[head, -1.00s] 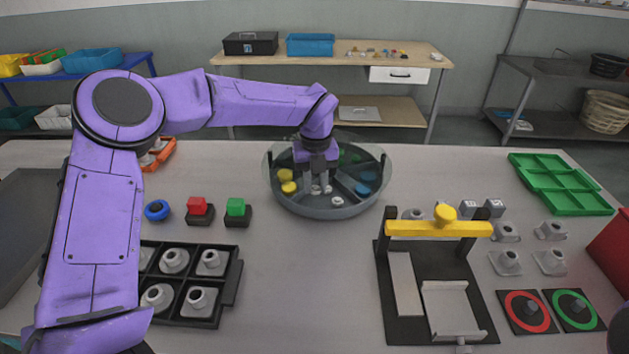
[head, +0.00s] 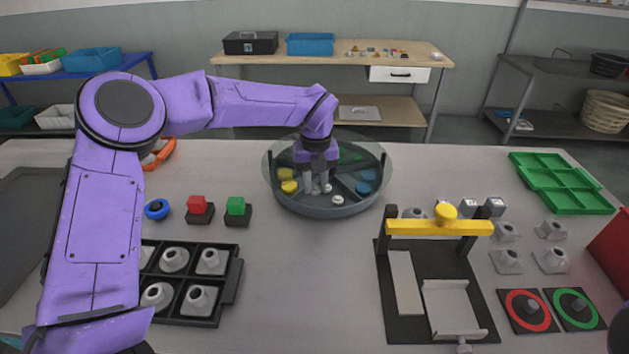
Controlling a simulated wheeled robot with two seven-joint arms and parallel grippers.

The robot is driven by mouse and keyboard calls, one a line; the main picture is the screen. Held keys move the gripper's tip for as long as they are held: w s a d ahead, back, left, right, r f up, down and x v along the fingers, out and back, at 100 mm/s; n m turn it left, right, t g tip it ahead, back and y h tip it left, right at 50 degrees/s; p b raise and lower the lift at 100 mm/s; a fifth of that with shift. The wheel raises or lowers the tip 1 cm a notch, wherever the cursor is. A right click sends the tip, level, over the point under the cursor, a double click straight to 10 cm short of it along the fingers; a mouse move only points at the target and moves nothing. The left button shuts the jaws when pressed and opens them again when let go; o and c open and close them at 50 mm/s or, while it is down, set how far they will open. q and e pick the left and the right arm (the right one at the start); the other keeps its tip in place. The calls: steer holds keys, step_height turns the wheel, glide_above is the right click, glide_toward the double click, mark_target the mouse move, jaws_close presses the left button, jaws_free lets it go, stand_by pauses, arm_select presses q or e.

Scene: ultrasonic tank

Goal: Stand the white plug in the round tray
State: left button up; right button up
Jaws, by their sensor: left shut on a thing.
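The round tray (head: 330,209) stands at the back middle of the table, with a clear raised wall and dividers. Yellow plugs (head: 288,187) lie in its left compartment and blue ones (head: 364,188) in its right. A white plug (head: 338,200) stands in the front compartment. My left gripper (head: 319,188) points down inside the tray, just left of that plug. It is shut on a small pale thing, apparently another white plug, mostly hidden between the fingertips. My right gripper is out of view.
A black rack (head: 233,283) of grey fittings is at front left. Red and green buttons (head: 236,207) and a blue ring (head: 157,210) lie left of the tray. A fixture with a yellow bar (head: 410,229) stands at front right. The table's front middle is clear.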

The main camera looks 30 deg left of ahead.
arm_select(q)
steer(key=shift+f+b, duration=1.3)
steer(key=shift+f, duration=0.55)
stand_by(3.6)
steer(key=o, duration=1.1)
step_height(320, 180, up, 11)
steer(key=shift+f+b, duration=0.2)
steer(key=shift+b, duration=0.35)
